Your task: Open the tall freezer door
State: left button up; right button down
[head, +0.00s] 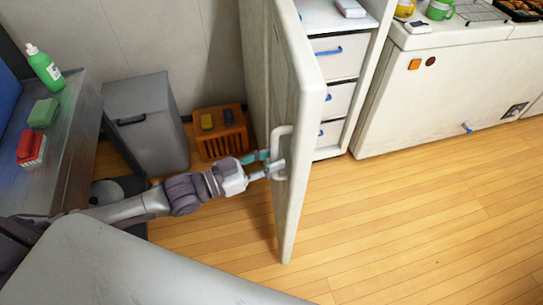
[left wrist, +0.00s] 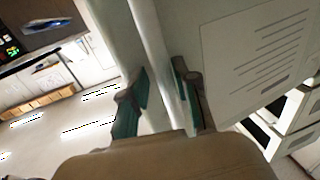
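The tall freezer door (head: 305,115) is a white panel that stands swung well away from the cabinet, its edge towards me. The freezer interior (head: 338,68) shows beside it, with white drawers with blue handles. The white door handle (head: 281,151) is on the door's left face. My left gripper (head: 270,166) is at this handle. In the left wrist view, the handle (left wrist: 158,48) runs between the teal-padded fingers of my left gripper (left wrist: 160,103), which look closed around it; exact contact is partly hidden. My right gripper is not in view.
A grey bin (head: 150,120) and an orange crate (head: 214,150) stand by the wall, left of the door. A side table (head: 72,150) holds a green bottle (head: 44,66). A white chest unit (head: 450,95) stands at right. The wooden floor (head: 400,220) right of the door is clear.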

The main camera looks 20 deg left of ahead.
pick_arm(q)
jog(key=shift+o, duration=0.5)
jog(key=shift+d, duration=0.15)
jog(key=shift+w+r, duration=0.1)
jog(key=shift+a, duration=0.2)
jog(key=v, duration=1.1)
jog(key=shift+s, duration=0.35)
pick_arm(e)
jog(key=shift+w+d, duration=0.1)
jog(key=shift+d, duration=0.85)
pick_arm(q)
jog(key=shift+a, duration=0.1)
